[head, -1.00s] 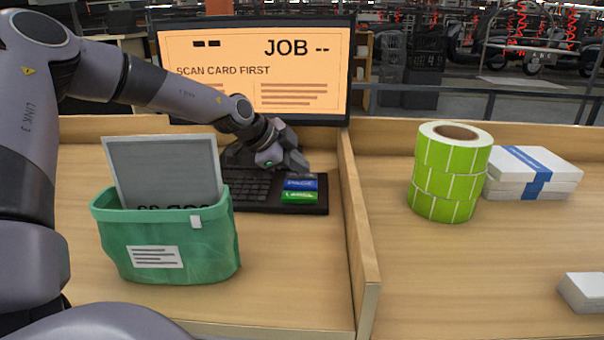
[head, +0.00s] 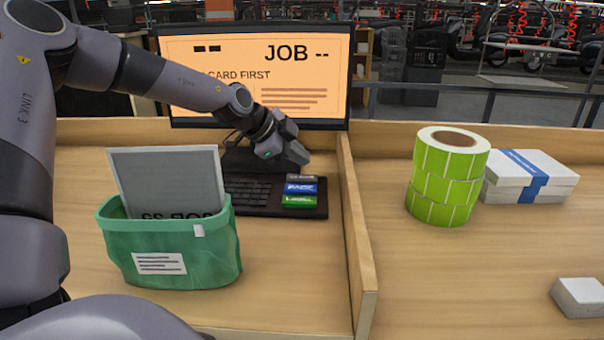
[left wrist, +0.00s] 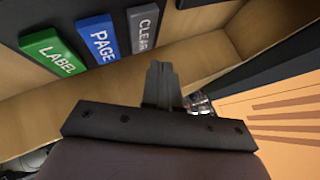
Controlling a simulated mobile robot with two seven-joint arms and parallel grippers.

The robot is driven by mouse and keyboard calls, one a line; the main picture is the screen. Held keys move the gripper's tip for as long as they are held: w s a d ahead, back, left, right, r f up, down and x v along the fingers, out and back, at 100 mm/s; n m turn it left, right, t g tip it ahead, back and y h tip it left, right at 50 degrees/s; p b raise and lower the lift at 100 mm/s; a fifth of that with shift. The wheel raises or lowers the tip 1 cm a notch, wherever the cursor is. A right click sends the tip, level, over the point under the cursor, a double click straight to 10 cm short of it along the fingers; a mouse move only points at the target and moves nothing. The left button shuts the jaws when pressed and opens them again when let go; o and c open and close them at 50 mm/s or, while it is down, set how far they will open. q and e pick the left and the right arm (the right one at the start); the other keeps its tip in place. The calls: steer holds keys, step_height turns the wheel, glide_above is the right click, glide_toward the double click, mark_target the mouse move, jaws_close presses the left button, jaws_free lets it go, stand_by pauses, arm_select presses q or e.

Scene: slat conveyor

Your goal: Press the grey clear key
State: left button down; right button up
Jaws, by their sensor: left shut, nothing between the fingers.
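The grey clear key (left wrist: 144,28) shows in the left wrist view, beside the blue PAGE key (left wrist: 97,40) and the green LABEL key (left wrist: 50,55). In the head view the clear key (head: 300,178) is the small grey strip behind the blue key (head: 300,188) and green key (head: 299,201), at the right end of the black keyboard (head: 250,195). My left gripper (head: 300,156) is shut and empty, just above and behind the clear key, apart from it. In the left wrist view its closed fingers (left wrist: 162,85) show. My right gripper is not in view.
A monitor (head: 300,70) reading JOB stands behind the keyboard. A green pouch (head: 170,250) with a grey card (head: 165,180) stands front left. A wooden divider (head: 355,230) runs right of the keyboard. Green label rolls (head: 446,180) and white boxes (head: 528,177) lie beyond it.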

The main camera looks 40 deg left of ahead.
mark_target(298, 179)
arm_select(q)
step_height(298, 179, up, 4)
steer(key=shift+f+p, duration=0.2)
steer(key=shift+p, duration=0.85)
steer(key=shift+s+f, duration=0.1)
